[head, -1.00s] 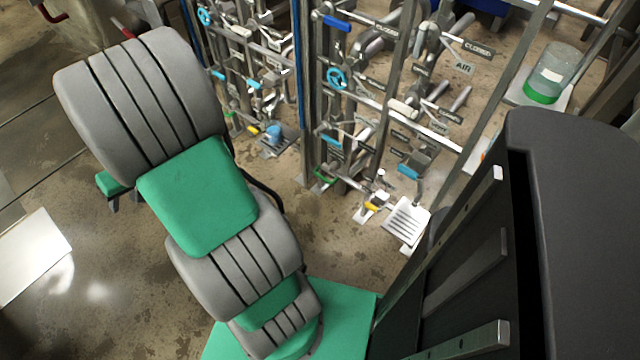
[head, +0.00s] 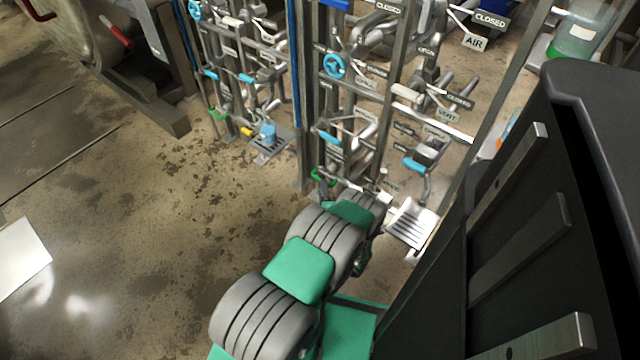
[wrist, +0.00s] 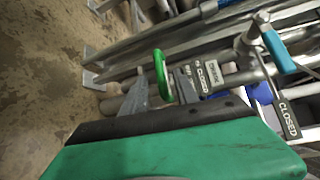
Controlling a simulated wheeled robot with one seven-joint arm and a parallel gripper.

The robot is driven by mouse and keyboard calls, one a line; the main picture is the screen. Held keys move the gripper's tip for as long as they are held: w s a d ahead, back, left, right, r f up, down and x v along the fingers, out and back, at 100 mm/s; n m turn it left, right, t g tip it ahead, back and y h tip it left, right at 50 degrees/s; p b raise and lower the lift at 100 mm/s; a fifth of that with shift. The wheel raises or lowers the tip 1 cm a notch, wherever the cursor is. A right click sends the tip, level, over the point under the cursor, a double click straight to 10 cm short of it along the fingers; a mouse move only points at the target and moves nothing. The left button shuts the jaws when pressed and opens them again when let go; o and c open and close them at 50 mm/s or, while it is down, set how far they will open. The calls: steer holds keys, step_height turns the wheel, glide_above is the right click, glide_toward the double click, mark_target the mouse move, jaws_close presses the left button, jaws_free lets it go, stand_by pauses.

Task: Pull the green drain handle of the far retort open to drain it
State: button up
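A green looped drain handle (wrist: 163,76) shows in the wrist view beside a small tag (wrist: 212,74) reading CLOSED. My gripper (wrist: 161,92) has two grey fingers apart, with the handle just beyond and between them; contact cannot be told. In the head view one green handle (head: 320,177) is low on the nearer pipe rack, close to the end of my arm. Another green handle (head: 217,113) is low on the rack further left. My gripper is hidden behind my arm in the head view. The frames do not mark which rack serves the far retort.
Blue handles sit near the green one, including a blue lever (wrist: 278,52) in the wrist view. A blue handwheel (head: 334,66) and rack posts stand close by. A slotted floor plate (head: 411,223) lies right of my arm.

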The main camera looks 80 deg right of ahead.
steer(key=b+x, duration=0.1)
steer(key=x, duration=0.4)
steer(key=shift+w+d, duration=0.2)
steer(key=shift+d, duration=0.05)
jaws_close()
stand_by(1.1)
